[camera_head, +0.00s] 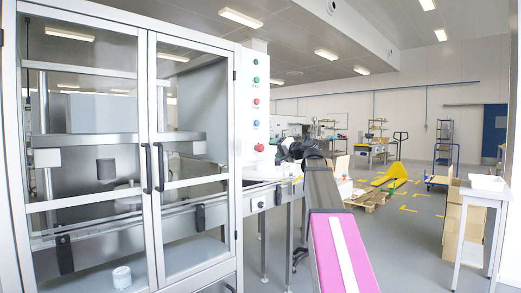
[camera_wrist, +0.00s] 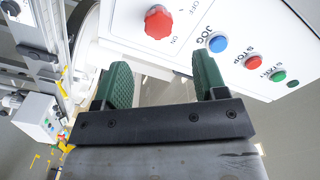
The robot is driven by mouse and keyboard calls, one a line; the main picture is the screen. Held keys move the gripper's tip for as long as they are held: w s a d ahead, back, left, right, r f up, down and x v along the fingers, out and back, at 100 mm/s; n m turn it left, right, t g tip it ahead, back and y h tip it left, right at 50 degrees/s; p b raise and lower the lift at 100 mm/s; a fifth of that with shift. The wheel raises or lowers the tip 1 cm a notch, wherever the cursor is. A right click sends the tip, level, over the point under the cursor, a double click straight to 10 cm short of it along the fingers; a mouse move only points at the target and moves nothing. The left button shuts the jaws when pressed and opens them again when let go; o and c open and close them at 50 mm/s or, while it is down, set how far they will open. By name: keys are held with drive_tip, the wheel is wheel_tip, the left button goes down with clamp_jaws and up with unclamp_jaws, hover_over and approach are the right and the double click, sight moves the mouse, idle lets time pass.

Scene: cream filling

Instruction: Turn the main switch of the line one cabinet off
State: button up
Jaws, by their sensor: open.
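The main switch, a red lobed knob, sits on the white control panel in the wrist view (camera_wrist: 158,21), with ON and OFF lettering beside it. Which mark it points to cannot be told. In the head view it is a small red knob (camera_head: 259,147) low on the cabinet's narrow panel (camera_head: 252,172). My gripper (camera_wrist: 163,80) is open and empty, its two green-padded fingers apart and pointing toward the panel. The knob appears ahead of the gap and clear of the fingers. In the head view my gripper (camera_head: 285,150) is small and dark, just right of the panel.
A blue JOG button (camera_wrist: 218,42), red STOP button (camera_wrist: 254,61) and green START button (camera_wrist: 278,76) lie beside the switch. Glass cabinet doors (camera_head: 105,190) with black handles stand left. Another white box with buttons (camera_wrist: 40,118) shows lower left. A white side table (camera_head: 480,192) stands right.

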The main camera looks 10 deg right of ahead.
sight(263, 148)
drive_tip(key=x, duration=0.9)
drive_tip(key=shift+w+a+f, duration=0.1)
drive_tip(key=shift+w+a, duration=0.1)
drive_tip(key=shift+w, duration=0.15)
drive_tip(key=c, duration=0.9)
